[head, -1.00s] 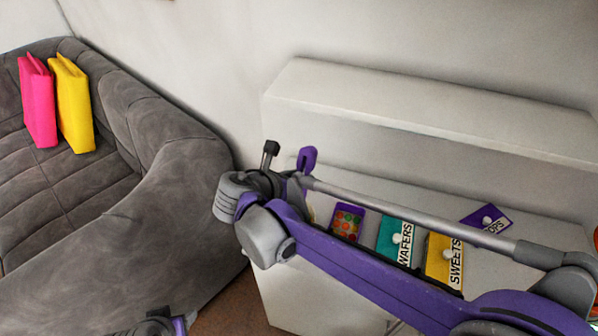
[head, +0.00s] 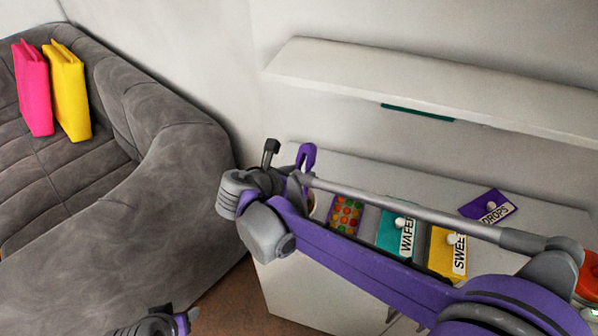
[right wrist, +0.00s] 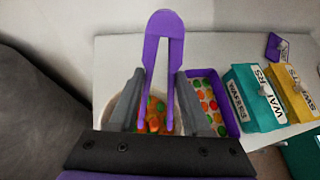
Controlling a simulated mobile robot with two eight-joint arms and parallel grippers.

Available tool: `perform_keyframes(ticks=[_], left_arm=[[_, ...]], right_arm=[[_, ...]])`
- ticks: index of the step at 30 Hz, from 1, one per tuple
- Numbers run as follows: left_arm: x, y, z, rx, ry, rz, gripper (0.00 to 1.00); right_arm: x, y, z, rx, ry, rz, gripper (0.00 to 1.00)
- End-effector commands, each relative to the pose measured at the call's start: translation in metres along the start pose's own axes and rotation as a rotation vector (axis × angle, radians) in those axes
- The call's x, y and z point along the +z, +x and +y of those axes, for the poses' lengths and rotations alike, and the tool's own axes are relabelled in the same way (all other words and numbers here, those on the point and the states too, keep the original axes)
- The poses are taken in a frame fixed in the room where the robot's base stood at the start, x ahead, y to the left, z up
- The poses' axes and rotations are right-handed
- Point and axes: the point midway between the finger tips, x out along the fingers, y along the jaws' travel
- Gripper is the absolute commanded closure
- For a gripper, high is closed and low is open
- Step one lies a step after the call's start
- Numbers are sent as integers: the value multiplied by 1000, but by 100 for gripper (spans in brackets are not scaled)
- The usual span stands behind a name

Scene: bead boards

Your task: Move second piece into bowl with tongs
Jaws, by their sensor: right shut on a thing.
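My right gripper (right wrist: 160,77) is shut on purple tongs (right wrist: 163,24), which stand up between its fingers; the tongs also show in the head view (head: 307,156). A pale round bowl (right wrist: 106,112) is below and behind the fingers, mostly hidden. Orange, red and green pieces (right wrist: 153,115) show between the tong arms; whether the tips grip one, I cannot tell. A purple-edged tray of coloured pieces (right wrist: 206,98) is just right of the gripper, and also in the head view (head: 346,215). My left gripper (head: 180,322) is partly in view at the bottom edge; its jaws are unclear.
Right of the tray stand a teal wafers box (right wrist: 254,98), a yellow sweets box (right wrist: 294,92) and a purple drops box (head: 486,205). A white shelf (head: 400,80) overhangs the back of the white cabinet top. A grey sofa (head: 180,170) is at left.

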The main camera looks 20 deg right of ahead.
Motion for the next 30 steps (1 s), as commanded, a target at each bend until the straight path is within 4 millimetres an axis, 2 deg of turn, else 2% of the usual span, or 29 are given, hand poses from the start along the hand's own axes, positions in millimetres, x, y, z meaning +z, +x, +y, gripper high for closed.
perform_keyframes(ticks=[14,30], left_arm=[[-2,-2,0,0,0,2,41],[-49,-43,0,0,0,45,41]], right_arm=[[3,-2,0,0,0,0,70],[70,-43,-4,3,2,-4,70]])
